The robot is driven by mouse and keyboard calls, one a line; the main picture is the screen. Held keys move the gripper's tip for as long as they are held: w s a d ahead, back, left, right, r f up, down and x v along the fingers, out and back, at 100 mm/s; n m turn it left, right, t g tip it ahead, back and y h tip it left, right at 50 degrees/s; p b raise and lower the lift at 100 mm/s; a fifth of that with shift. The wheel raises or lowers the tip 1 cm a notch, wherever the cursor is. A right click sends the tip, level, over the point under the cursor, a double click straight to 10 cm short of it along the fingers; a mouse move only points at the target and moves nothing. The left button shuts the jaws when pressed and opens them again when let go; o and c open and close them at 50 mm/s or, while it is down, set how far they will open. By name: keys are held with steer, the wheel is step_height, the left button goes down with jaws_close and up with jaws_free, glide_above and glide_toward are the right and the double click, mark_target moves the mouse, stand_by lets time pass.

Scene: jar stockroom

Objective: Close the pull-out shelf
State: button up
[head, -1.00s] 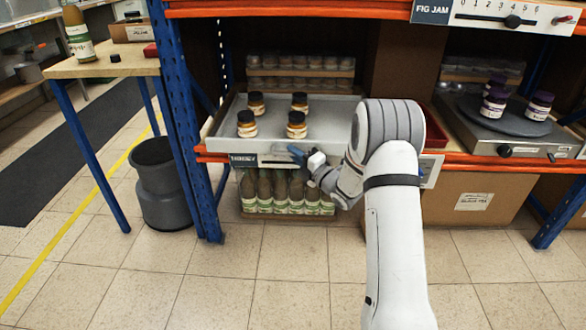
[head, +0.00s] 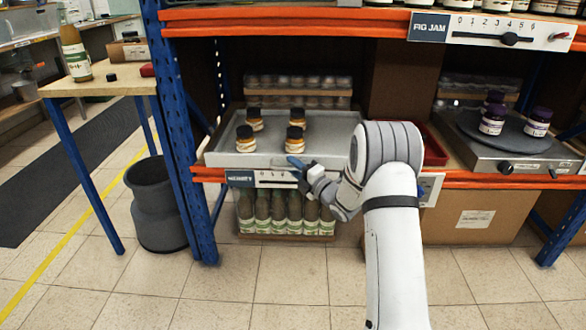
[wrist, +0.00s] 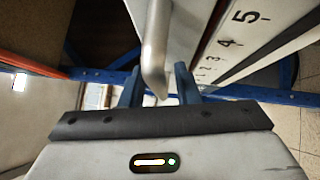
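The pull-out shelf (head: 200,158) is a grey tray low in the blue and orange rack, with several amber, dark-lidded jars (head: 245,140) upright on it. Its front carries a dark honey label (head: 240,177) and a pale scale strip, partly hidden by my arm. Its front lies close to the orange beam; I cannot tell exactly how far out it is. My gripper (head: 297,168) is at the shelf front. In the wrist view its blue fingers (wrist: 157,82) stand apart on either side of the silver bar handle (wrist: 154,45), with a small gap on the right.
Green-labelled bottles (head: 285,210) stand below the shelf. A turntable (head: 500,128) with purple-lidded jars is at right, and a cardboard box (head: 475,217) stands below it. A grey bin (head: 157,205) and wooden table (head: 90,80) are at left. The tiled floor in front is clear.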

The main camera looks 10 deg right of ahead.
steer(key=shift+f, duration=0.1)
steer(key=p+v, duration=0.2)
steer(key=v, duration=0.5)
steer(key=shift+s+d, duration=0.2)
steer(key=shift+s, duration=0.15)
